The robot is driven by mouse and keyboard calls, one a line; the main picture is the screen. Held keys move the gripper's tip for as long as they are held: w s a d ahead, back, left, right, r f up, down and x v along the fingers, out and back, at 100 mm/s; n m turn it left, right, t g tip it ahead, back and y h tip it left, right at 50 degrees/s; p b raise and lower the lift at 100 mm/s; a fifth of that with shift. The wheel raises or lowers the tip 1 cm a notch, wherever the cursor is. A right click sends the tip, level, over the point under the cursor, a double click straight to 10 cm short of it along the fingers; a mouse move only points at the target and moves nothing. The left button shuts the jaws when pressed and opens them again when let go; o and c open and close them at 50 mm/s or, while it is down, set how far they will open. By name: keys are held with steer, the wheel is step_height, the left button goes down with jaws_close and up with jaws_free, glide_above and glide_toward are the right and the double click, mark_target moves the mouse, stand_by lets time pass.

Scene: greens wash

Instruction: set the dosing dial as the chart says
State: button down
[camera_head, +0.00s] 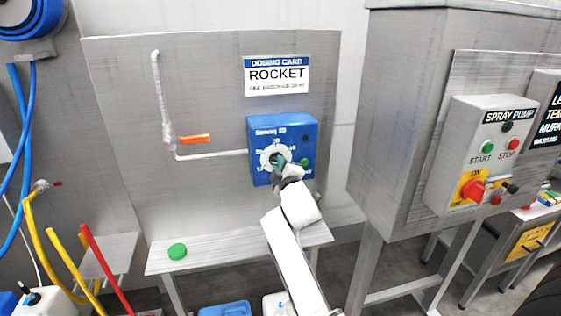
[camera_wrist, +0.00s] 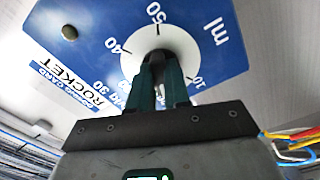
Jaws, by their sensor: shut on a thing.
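The dosing dial (camera_head: 266,157) is a white disc with marks on a blue box (camera_head: 300,133) on the grey back panel. My gripper (camera_head: 279,161) reaches up from below and is shut on the dial's knob. In the wrist view my two dark green fingers (camera_wrist: 165,85) stand against the middle of the white dial (camera_wrist: 160,40). Marks 10, 30, 40, 50 and the letters "ml" show around it.
A white pipe with an orange valve handle (camera_head: 195,138) runs left of the box. A green disc (camera_head: 177,251) lies on the shelf (camera_head: 215,252) below. A steel cabinet (camera_head: 400,120) with spray pump switches (camera_head: 485,150) stands close on the right.

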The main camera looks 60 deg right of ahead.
steer(key=n+p, duration=0.1)
steer(key=n, duration=0.9)
steer(key=shift+n, duration=0.5)
steer(key=c, duration=1.1)
jaws_free()
steer(key=shift+r, duration=0.15)
steer(key=shift+a, duration=0.1)
steer(key=v, duration=1)
steer(key=shift+s+a+b, duration=0.2)
steer(key=shift+s+b, duration=0.1)
steer(key=shift+b, duration=0.1)
